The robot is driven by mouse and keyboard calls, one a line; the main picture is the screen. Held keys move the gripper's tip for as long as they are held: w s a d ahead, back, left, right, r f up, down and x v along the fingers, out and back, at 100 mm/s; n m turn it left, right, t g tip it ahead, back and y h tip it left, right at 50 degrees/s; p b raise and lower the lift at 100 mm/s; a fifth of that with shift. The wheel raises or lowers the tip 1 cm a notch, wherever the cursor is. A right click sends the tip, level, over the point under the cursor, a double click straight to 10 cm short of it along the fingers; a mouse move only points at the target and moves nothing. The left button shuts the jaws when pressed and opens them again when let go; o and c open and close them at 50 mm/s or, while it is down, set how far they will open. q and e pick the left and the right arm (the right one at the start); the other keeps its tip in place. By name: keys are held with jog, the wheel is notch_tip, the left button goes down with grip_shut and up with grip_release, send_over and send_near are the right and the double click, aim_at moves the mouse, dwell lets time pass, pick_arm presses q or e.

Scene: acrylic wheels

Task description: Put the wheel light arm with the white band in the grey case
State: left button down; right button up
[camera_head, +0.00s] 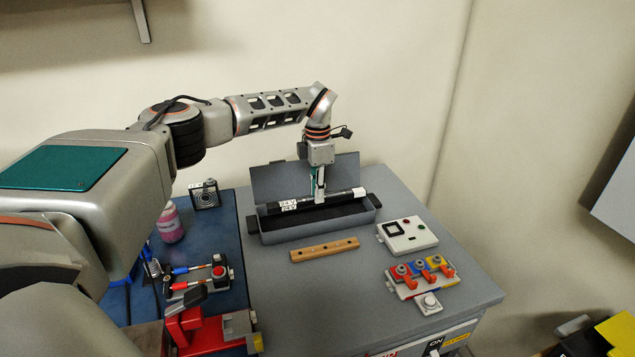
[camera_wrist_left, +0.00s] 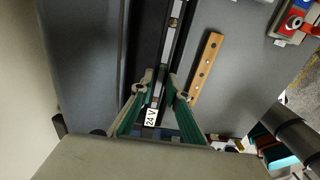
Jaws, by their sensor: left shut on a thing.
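The wheel light arm is a long black rod (camera_head: 340,196) with a white "24 V" label near its left end. My left gripper (camera_head: 319,197) points down and is shut on the rod near its middle. The rod lies lengthwise over the open grey case (camera_head: 318,228), roughly level, close to the rim. I cannot tell whether it touches the case. In the left wrist view the rod (camera_wrist_left: 167,65) runs between the green-sided fingers (camera_wrist_left: 164,92), with the label below them. The fingers hide part of the rod. My right gripper is not in view.
The case lid (camera_head: 285,178) stands open behind. A wooden strip with holes (camera_head: 324,249) lies in front of the case. A white switch box (camera_head: 407,236) and a block with coloured knobs (camera_head: 420,275) are at right. A pink jar (camera_head: 171,224) and tools are on the blue mat at left.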

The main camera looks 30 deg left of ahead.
pick_arm(q)
jog(key=shift+f+b, duration=0.55)
jog(key=shift+f, duration=3.35)
jog(key=c, duration=1.9)
grip_release()
notch_tip(320, 180, up, 12)
